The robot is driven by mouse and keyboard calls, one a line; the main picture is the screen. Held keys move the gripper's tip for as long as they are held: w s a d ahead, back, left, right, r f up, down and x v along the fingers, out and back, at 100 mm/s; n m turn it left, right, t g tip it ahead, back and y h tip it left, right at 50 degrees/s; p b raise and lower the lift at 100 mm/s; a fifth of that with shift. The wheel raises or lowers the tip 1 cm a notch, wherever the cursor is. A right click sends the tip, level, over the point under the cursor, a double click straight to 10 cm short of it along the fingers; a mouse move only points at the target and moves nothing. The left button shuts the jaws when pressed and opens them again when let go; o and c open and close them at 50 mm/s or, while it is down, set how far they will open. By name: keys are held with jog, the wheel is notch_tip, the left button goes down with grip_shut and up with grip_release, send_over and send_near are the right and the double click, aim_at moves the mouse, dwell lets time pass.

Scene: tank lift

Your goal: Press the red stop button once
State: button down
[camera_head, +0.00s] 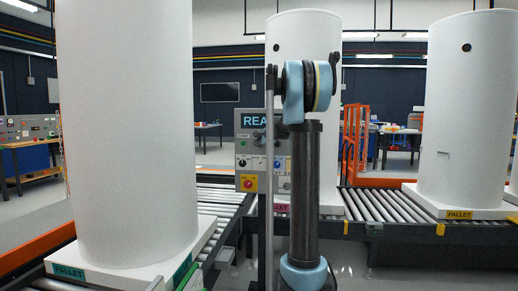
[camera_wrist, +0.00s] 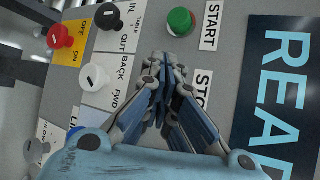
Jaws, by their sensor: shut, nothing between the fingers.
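The grey control panel (camera_head: 241,150) stands behind my arm in the head view and fills most of the wrist view, turned on its side. The STOP label (camera_wrist: 201,88) shows partly, beside my gripper. The red stop button itself cannot be seen; my gripper covers the spot beside that label. The green button (camera_wrist: 181,21) next to the START label (camera_wrist: 210,25) is clear. My gripper (camera_wrist: 160,65) is shut and empty, with its fingertips over the panel near the STOP label. I cannot tell whether they touch anything.
A red knob (camera_wrist: 60,36) sits on a yellow OFF/ON plate. White tanks (camera_head: 125,130) on pallets stand on roller conveyors (camera_head: 375,207) around the panel.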

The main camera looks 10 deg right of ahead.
jog(key=shift+s, duration=0.1)
jog(key=shift+s+a, duration=0.25)
jog(key=shift+s, duration=0.55)
jog(key=shift+s, duration=0.1)
jog(key=shift+s+a, duration=0.3)
jog(key=shift+s, duration=0.6)
jog(key=shift+s+a, duration=0.35)
jog(key=shift+s, duration=0.6)
jog(key=shift+s+a, duration=0.3)
jog(key=shift+s, duration=0.6)
